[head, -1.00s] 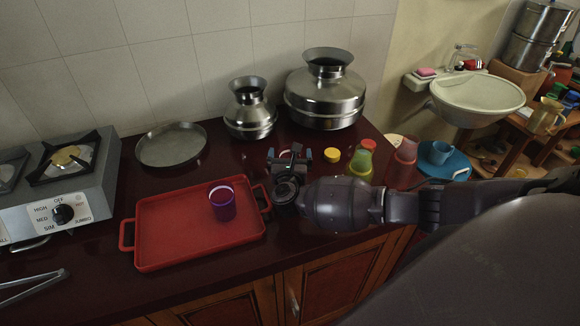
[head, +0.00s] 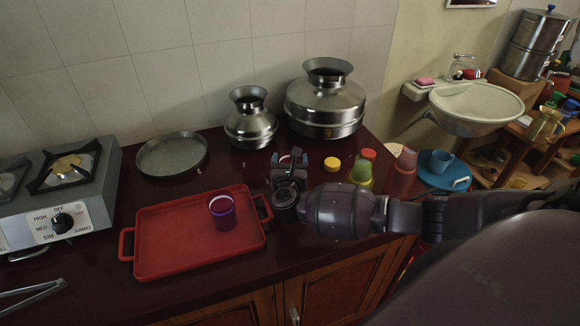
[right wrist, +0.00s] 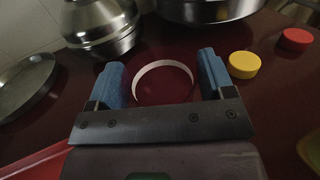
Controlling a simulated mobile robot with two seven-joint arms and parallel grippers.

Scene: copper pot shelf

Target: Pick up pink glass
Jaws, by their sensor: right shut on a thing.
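The pink glass shows in the right wrist view as a round pale pink rim (right wrist: 163,66) with a dark red inside. It stands between the two blue fingertips of my right gripper (right wrist: 160,78), which is shut on it. In the head view my right gripper (head: 288,160) is over the counter, just right of the red tray, and only a sliver of the glass's rim shows between the fingers. The wrist hides most of the glass, so I cannot tell whether its base touches the counter. My left gripper is not in view.
A purple glass (head: 222,214) stands on the red tray (head: 165,255). Two metal pots (head: 250,122) (head: 325,105) stand behind my right gripper. A yellow lid (head: 332,165) and a green bottle (head: 360,173) are to its right. A stove (head: 60,195) is at the left.

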